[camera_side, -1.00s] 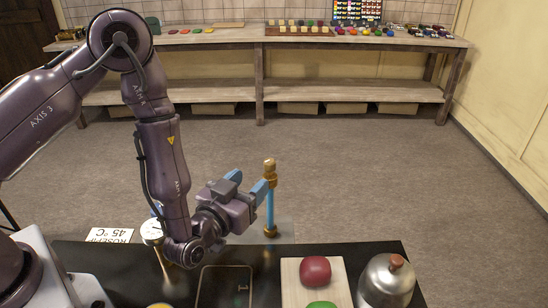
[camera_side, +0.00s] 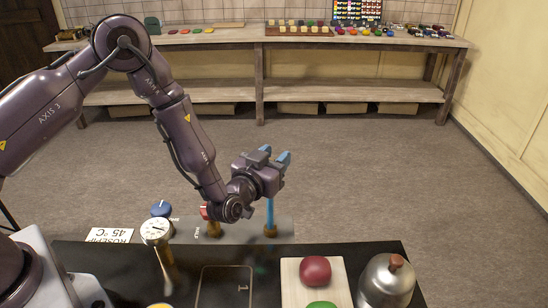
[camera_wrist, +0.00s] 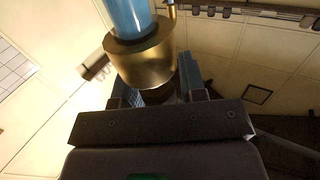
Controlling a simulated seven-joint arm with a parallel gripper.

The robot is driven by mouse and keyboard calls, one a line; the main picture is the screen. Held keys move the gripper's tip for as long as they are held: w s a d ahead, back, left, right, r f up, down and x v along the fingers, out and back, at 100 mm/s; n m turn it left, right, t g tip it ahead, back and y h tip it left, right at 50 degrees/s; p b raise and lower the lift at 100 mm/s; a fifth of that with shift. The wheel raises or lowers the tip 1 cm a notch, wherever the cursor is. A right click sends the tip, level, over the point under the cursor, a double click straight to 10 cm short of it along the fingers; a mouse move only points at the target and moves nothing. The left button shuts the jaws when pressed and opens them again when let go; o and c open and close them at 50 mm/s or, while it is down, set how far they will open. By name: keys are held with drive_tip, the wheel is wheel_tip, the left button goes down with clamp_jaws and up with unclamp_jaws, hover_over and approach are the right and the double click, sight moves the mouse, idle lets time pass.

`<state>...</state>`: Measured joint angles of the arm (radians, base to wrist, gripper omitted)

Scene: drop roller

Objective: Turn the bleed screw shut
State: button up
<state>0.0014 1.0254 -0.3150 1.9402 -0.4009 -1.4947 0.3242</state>
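A vertical blue tube (camera_side: 270,205) stands on a brass base (camera_side: 270,231) on the grey plate. Its brass top is hidden behind my gripper (camera_side: 275,156) in the side view. In the wrist view the blue tube (camera_wrist: 128,15) runs into a wide brass collar (camera_wrist: 145,58) close to the camera. My gripper's blue fingers (camera_wrist: 160,88) stand apart behind the collar, one towards each side. A dark part shows between them; I cannot tell whether they touch it. I cannot make out the bleed screw clearly.
A dial gauge (camera_side: 157,230), a blue knob (camera_side: 161,208) and a red knob (camera_side: 205,210) stand left of the tube. A pale board (camera_side: 290,285) holds a red piece (camera_side: 315,270) and a green piece (camera_side: 320,305). A metal dome (camera_side: 385,285) stands at right.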

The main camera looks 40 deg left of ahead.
drive_tip(key=c, duration=0.5)
drive_tip(key=shift+c, duration=0.2)
